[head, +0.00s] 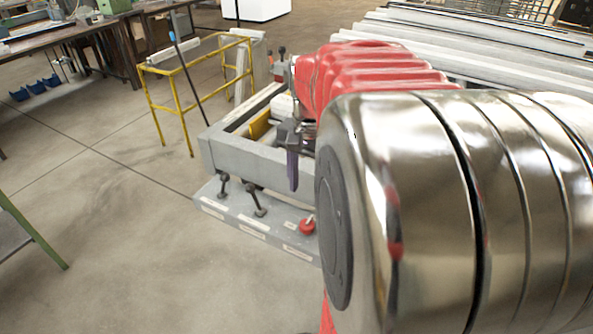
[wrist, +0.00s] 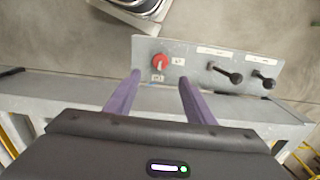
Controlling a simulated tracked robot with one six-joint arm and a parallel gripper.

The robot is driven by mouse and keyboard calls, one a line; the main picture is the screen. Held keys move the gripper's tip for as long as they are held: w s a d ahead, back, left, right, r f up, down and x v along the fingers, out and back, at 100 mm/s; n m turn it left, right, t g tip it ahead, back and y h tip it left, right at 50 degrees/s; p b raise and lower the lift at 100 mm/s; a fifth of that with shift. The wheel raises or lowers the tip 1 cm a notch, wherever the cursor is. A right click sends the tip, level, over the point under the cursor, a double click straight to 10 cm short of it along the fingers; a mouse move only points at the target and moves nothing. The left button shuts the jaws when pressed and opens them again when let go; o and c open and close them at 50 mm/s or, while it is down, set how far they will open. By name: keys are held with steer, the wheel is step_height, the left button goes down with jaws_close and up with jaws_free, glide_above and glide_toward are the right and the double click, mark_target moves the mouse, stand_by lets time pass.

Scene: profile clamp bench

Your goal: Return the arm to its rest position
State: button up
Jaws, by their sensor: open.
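My gripper (head: 293,168) hangs pointing down over the front edge of the grey clamp bench (head: 208,153) in the head view. One purple finger shows there; my red and chrome arm hides much of the bench behind it. In the wrist view my gripper (wrist: 160,80) has its two purple fingers well apart, with nothing between them. The red knob (wrist: 160,61) on the bench's front panel (wrist: 203,52) lies just beyond the fingertips in that view. The knob also shows low in the head view (head: 307,226), below my gripper. I see no contact with it.
Two black levers (wrist: 225,76) (wrist: 263,81) stand on the panel beside the knob. A yellow frame stand (head: 183,115) is left of the bench. Pale profiles (head: 480,50) lie stacked behind my arm.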

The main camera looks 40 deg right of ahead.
step_height(320, 180, up, 2)
steer(key=shift+r, duration=0.1)
stand_by(0.7)
steer(key=s+a+n+t, duration=0.2)
steer(key=a+n, duration=0.5)
steer(key=a, duration=0.4)
steer(key=s+a+n+t, duration=0.1)
steer(key=a+n+t, duration=0.2)
steer(key=a+n, duration=0.4)
steer(key=shift+s+a+f+t, duration=0.25)
steer(key=shift+s+a+t, duration=0.1)
steer(key=shift+a, duration=2.3)
